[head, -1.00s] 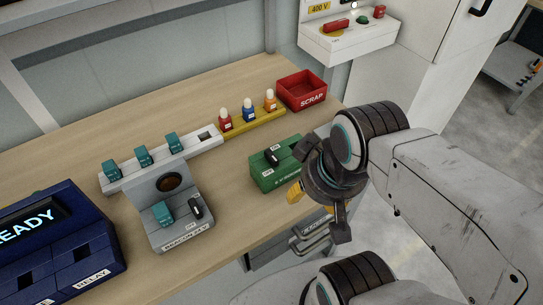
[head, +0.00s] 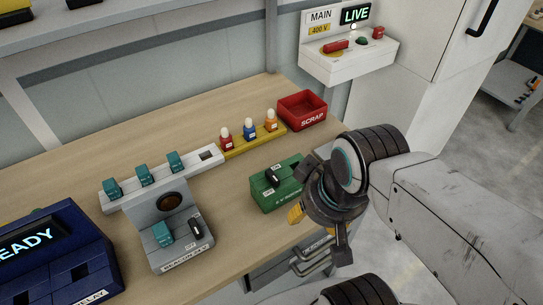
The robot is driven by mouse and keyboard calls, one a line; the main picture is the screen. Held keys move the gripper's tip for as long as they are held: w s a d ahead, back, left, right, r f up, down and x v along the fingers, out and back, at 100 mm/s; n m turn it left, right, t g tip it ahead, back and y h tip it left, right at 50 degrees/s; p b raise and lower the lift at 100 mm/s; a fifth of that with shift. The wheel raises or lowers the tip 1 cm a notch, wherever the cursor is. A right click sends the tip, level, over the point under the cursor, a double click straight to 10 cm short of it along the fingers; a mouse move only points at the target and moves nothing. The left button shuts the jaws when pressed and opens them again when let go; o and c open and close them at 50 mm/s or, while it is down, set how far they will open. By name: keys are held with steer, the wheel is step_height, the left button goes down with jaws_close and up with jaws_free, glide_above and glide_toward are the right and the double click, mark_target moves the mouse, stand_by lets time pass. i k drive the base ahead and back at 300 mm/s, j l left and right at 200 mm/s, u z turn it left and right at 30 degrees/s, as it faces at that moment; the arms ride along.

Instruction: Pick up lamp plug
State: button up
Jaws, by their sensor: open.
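No plug carries a readable "lamp" label, so I cannot tell which one is the lamp plug. A teal plug (head: 162,234) sits in the grey beacon box (head: 178,258), beside a black switch (head: 196,228) and below a dark round lens (head: 171,202). More teal plugs (head: 143,174) stand in a white rack (head: 130,189), which has one empty socket at its right end. Red, blue and orange pieces with pale tops (head: 249,130) stand in a yellow rack (head: 244,146). My gripper (head: 318,215) is open and apart from them all, right of the green box, above the bench's front edge.
A green box (head: 274,193) with a black switch stands nearest my gripper. A red SCRAP bin (head: 303,112) is behind it. A dark blue device (head: 60,250) reading "EADY" is at left. A panel marked MAIN, 400 V and LIVE (head: 350,50) is at back. Bare wood lies between the beacon and green boxes.

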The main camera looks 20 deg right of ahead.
mark_target(270, 120)
steer(key=l+u, duration=0.85)
steer(key=l, duration=0.15)
steer(key=i, duration=0.05)
